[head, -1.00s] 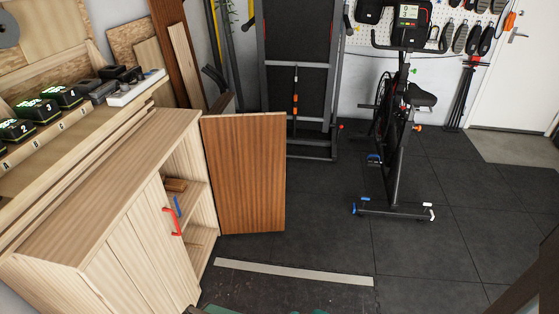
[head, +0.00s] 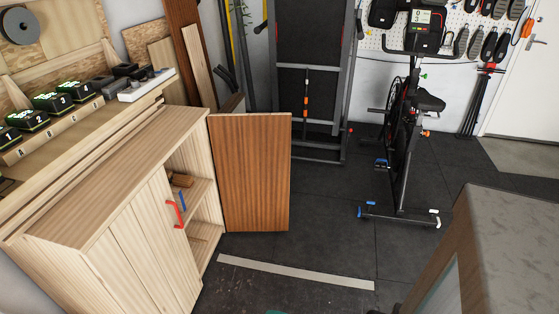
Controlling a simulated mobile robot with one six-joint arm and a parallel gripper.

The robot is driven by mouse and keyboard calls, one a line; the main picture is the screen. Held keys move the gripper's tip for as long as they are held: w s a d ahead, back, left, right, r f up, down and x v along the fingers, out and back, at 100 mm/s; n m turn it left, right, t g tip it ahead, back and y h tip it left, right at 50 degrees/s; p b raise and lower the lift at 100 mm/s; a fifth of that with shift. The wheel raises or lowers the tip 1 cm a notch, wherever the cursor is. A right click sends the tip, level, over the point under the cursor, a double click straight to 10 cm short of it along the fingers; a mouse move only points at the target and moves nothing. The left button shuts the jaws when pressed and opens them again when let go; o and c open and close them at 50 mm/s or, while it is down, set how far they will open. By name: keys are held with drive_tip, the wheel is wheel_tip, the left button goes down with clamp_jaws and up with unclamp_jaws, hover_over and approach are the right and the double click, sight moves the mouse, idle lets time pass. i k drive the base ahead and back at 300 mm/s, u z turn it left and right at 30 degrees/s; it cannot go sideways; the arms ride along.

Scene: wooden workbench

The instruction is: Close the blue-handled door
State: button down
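A wooden cabinet (head: 125,190) stands at the left. Its far door (head: 250,170) is wide open and stands out from the cabinet's far end, with a flat reddish-brown face toward me. No handle shows on that face; its other side is hidden. A small blue bar (head: 182,200) shows in the cabinet opening beside the red handle (head: 175,214) of a shut pale door. I cannot tell what the blue bar is attached to. My gripper is not in view.
Open shelves (head: 201,191) hold small brown items. A pale strip (head: 295,272) lies on the dark floor (head: 320,215) before the door. A grey-topped block (head: 515,225) fills the lower right. An exercise bike (head: 402,150) and folded treadmill (head: 310,80) stand behind.

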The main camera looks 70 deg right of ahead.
sight(252, 151)
drive_tip(key=u, duration=0.5)
drive_tip(key=k, duration=1.45)
drive_tip(key=z, duration=1.35)
drive_tip(key=i, duration=0.7)
drive_tip(key=u, duration=0.2)
